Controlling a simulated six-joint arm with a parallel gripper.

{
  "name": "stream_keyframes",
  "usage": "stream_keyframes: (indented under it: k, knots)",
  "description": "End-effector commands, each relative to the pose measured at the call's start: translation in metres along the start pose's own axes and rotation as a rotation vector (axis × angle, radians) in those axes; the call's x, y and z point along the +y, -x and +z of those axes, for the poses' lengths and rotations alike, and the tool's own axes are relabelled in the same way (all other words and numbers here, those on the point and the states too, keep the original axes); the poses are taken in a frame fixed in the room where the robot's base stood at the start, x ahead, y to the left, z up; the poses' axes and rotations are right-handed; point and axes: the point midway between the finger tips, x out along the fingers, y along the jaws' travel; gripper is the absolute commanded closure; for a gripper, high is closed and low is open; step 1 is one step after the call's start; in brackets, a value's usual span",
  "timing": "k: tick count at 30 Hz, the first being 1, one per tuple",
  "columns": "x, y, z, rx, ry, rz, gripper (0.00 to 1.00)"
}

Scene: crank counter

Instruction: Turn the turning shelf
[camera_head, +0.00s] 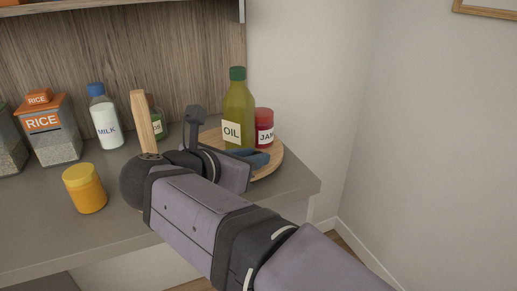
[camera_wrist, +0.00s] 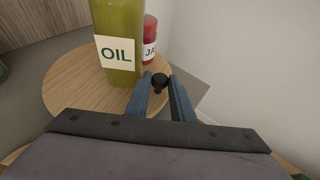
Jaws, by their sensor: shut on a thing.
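The turning shelf is a round wooden disc (camera_head: 274,161) on the counter near its right end; it also shows in the wrist view (camera_wrist: 72,88). A green oil bottle (camera_head: 239,105) and a red jam jar (camera_head: 264,127) stand upright on it. In the wrist view, the oil bottle (camera_wrist: 119,40) is left of the jar (camera_wrist: 150,40). A small black knob (camera_wrist: 160,81) stands between the blue fingers of my gripper (camera_wrist: 160,88), which are shut on it. In the head view my gripper (camera_head: 248,158) is over the disc's front part, and the knob is hidden.
On the grey counter (camera_head: 120,211) to the left stand a yellow-orange jar (camera_head: 84,188), a milk bottle (camera_head: 104,117), a rice container (camera_head: 49,130) and a small green jar (camera_head: 158,121). A wooden handle (camera_head: 143,120) rises behind my arm. The counter's right edge is close to the disc.

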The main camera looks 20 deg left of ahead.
Motion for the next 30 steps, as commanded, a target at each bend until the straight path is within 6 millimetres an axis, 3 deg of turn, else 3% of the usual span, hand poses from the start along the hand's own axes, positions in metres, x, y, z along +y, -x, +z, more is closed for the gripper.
stream_keyframes:
  k: [12,30]
  knots:
    - [0.0102,0.011,-0.0019,-0.004,-0.046,-0.104,1.0]
    - [0.0106,0.0124,-0.0037,-0.006,-0.055,-0.123,1.0]
